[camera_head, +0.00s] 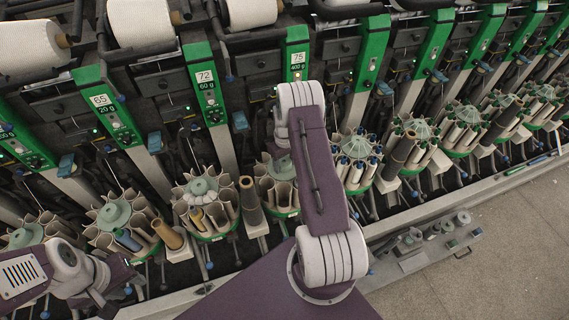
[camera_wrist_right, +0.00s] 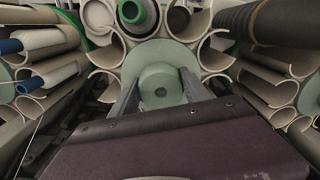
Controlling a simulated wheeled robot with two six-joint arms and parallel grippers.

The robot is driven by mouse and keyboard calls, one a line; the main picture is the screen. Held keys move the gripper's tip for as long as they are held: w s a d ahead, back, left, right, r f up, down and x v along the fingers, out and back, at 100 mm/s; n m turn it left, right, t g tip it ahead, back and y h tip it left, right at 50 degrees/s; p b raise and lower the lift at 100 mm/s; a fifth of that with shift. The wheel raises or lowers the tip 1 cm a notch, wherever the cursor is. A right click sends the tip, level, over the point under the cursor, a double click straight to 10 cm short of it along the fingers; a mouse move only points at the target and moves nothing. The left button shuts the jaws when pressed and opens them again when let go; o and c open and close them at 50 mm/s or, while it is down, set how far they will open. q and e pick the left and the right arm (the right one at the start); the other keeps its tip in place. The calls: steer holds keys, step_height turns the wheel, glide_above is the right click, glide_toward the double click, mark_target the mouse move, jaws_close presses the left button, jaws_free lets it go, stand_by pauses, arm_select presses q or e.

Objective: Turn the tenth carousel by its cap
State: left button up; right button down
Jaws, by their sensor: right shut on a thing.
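The carousel (camera_head: 283,197) under the 75 station is partly hidden behind my right arm in the head view. In the right wrist view its pale green round cap (camera_wrist_right: 160,86) is in the middle, with beige open tubes (camera_wrist_right: 103,52) around it. My right gripper (camera_wrist_right: 158,88) has one finger on each side of the cap and is shut on it. The head view hides this gripper behind my arm. My left arm shows at the bottom left of the head view; its jaws cannot be made out.
Other carousels stand in a row on both sides, one nearby at the left (camera_head: 205,203) and one at the right (camera_head: 357,160). A dark tube (camera_head: 251,201) stands close to the left of the gripped carousel. A rail (camera_head: 470,190) runs along the front, with open floor (camera_head: 510,245) beyond.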

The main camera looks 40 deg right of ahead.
steer(key=n+b, duration=0.1)
steer(key=n, duration=0.4)
steer(key=shift+d+b, duration=0.2)
steer(key=shift+b, duration=0.1)
steer(key=n, duration=0.3)
steer(key=n+b, duration=0.1)
steer(key=n, duration=0.2)
steer(key=shift+w+d, duration=0.1)
steer(key=shift+w, duration=0.1)
steer(key=n+b, duration=0.1)
steer(key=n, duration=0.5)
steer(key=shift+w+r+n, duration=0.1)
steer(key=shift+w+n, duration=0.05)
steer(key=shift+n, duration=0.25)
steer(key=n, duration=0.5)
steer(key=shift+w+n+b, duration=0.15)
steer(key=shift+n+b, duration=0.15)
steer(key=c, duration=0.8)
jaws_free()
steer(key=shift+o, duration=1.4)
